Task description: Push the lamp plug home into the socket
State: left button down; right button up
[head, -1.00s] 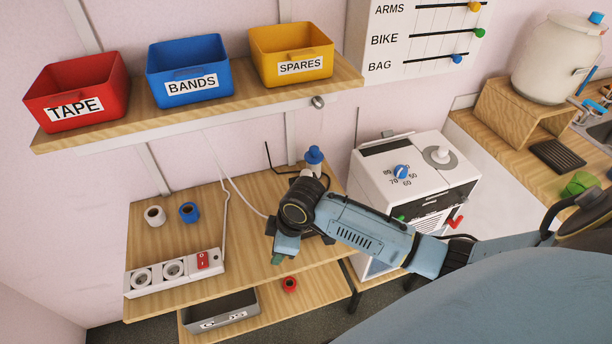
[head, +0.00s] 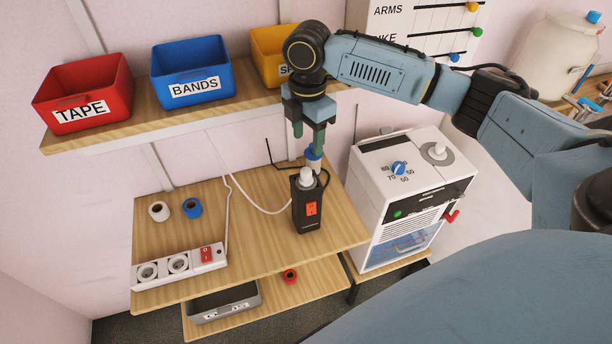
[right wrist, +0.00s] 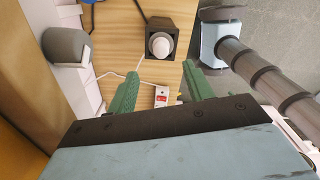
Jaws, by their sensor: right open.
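The socket strip (head: 205,257) is white, with round sockets and a red switch. It lies at the left front of the wooden table; its red-switch end also shows between my fingers in the right wrist view (right wrist: 162,97). A black box (head: 308,212) with an orange switch and a rounded white top stands upright on the table; it also shows in the right wrist view (right wrist: 158,28). I cannot make out the lamp plug. My right gripper (head: 308,134) is open and empty, above the black box and apart from it (right wrist: 160,88). My left gripper is out of view.
White and blue tape rolls (head: 175,209) lie behind the strip. A white cord (head: 262,207) runs towards the black box. The shelf (head: 140,128) holds red, blue and yellow bins close to my gripper. A white machine (head: 400,205) stands right of the table.

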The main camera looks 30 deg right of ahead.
send_over(306, 170)
jog(key=f, duration=0.5)
jog(key=shift+w+d+f, duration=0.1)
jog(key=shift+d, duration=0.15)
jog(key=shift+a+f+p, duration=0.2)
jog(key=shift+f+p, duration=0.45)
jog(key=shift+f, duration=2.1)
jog(key=shift+c, duration=0.2)
jog(key=c, duration=1)
jog(key=shift+r, duration=0.2)
notch_tip(306, 170, up, 28)
jog(key=shift+f, duration=0.1)
